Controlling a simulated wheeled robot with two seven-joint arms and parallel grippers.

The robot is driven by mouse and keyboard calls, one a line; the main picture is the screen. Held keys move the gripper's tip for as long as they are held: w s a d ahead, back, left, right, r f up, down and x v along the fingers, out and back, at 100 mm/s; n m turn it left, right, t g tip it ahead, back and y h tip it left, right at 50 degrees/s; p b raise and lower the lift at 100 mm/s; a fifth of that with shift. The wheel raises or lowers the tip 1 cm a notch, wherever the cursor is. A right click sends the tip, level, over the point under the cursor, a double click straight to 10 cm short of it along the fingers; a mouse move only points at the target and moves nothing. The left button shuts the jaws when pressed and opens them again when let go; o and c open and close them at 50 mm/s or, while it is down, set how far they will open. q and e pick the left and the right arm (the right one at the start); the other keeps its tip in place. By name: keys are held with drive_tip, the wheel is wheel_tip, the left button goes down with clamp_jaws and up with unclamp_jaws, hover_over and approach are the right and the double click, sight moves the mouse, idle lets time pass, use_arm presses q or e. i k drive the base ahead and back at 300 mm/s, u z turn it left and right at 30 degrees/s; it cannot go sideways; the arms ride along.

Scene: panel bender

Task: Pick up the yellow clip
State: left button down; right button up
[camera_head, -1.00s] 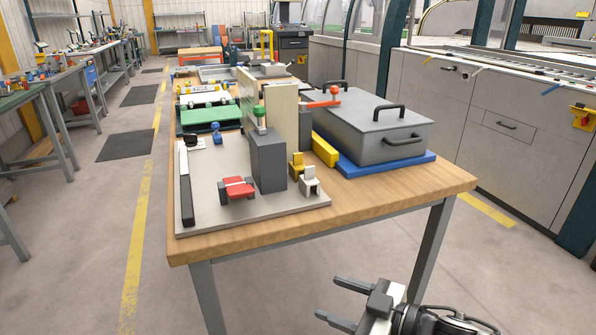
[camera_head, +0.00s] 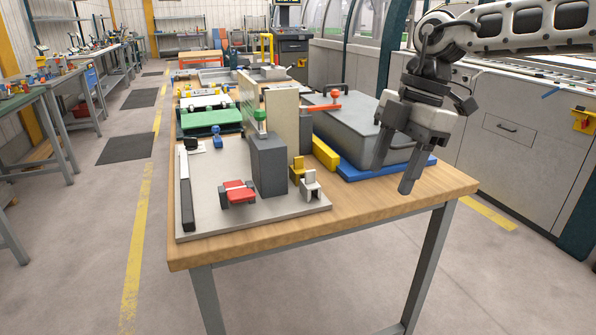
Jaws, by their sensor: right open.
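The yellow clip (camera_head: 297,168) stands upright on the grey base plate (camera_head: 245,214), at the plate's right side. A similar white clip (camera_head: 311,187) stands just in front of it and hides a little of its lower part. My right gripper (camera_head: 392,175) is open and empty, fingers pointing down. In the picture it is to the right of the yellow clip, in front of the grey lidded box. My left gripper is out of view.
A beige upright panel (camera_head: 282,117), a yellow bar (camera_head: 325,153) and the grey box (camera_head: 345,128) are behind. Bare wooden tabletop (camera_head: 370,205) lies to the right.

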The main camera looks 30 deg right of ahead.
sight(297, 169)
drive_tip(key=i, duration=1)
